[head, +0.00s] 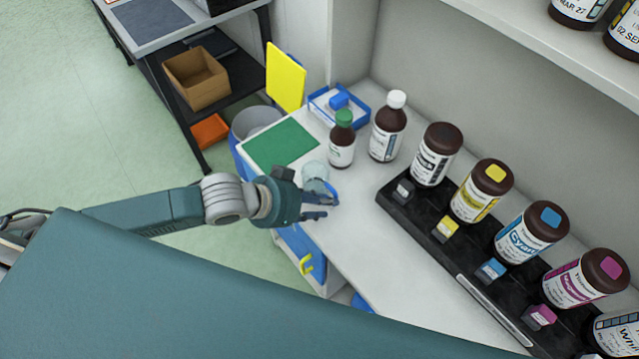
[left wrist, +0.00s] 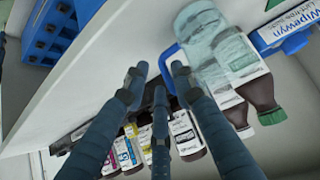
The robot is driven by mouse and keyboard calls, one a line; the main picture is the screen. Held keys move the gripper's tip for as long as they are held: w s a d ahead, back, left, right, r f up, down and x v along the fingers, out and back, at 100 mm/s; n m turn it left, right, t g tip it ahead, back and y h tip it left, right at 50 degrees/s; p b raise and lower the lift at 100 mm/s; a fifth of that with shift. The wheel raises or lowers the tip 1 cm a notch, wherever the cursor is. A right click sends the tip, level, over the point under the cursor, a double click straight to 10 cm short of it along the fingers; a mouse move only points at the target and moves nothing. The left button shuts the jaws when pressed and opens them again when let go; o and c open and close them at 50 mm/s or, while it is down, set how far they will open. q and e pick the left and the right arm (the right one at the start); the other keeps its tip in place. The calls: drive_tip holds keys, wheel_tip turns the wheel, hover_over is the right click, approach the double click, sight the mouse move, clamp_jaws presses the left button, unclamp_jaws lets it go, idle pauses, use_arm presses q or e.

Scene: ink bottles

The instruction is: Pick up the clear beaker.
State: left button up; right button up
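The clear beaker (head: 315,171) stands on the white worktop, with a blue handle on its near right side. My left gripper (head: 329,205) is just in front of it and partly covers its lower part. In the left wrist view the beaker (left wrist: 208,42) is at the upper right, beside the fingers. Its blue handle is close to the right finger; I cannot tell if they touch. The left gripper (left wrist: 158,82) has its fingers apart with nothing between them. My right gripper is not in view.
A green mat (head: 281,144), a green-capped bottle (head: 342,146) and a white-capped bottle (head: 387,130) are behind the beaker. A black rack (head: 462,262) with several ink bottles runs along the right. A yellow panel (head: 286,77) stands at the back left. Bare worktop lies right of the gripper.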

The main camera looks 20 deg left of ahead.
use_arm(q)
drive_tip(key=x, duration=0.2)
drive_tip(key=p+x, duration=0.1)
drive_tip(key=x, duration=0.2)
drive_tip(key=shift+w+d+r, duration=0.25)
drive_tip(key=shift+s, duration=0.1)
clamp_jaws()
